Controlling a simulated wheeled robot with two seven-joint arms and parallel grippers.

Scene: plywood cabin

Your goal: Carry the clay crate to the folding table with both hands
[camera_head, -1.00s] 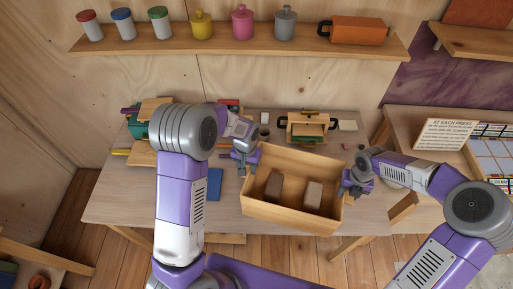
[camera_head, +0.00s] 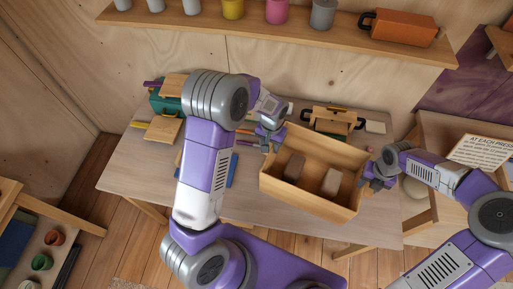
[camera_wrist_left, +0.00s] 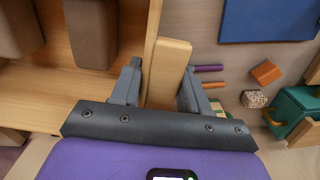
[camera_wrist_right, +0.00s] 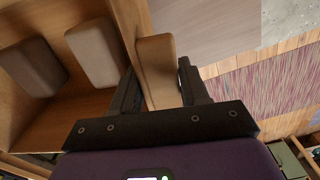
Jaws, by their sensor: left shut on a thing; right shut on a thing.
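My left gripper (camera_head: 272,137) is shut on a wooden grip at the crate's left end, also seen in the left wrist view (camera_wrist_left: 160,82). My right gripper (camera_head: 369,180) is shut on the grip at the right end, also seen in the right wrist view (camera_wrist_right: 157,75). The crate sits slightly turned in the picture.
The wooden table (camera_head: 135,173) holds a blue flat item (camera_head: 232,170), a teal box (camera_head: 166,102) and a wooden device (camera_head: 333,120) behind the crate. A shelf (camera_head: 300,38) runs along the wall. A second table stands at right.

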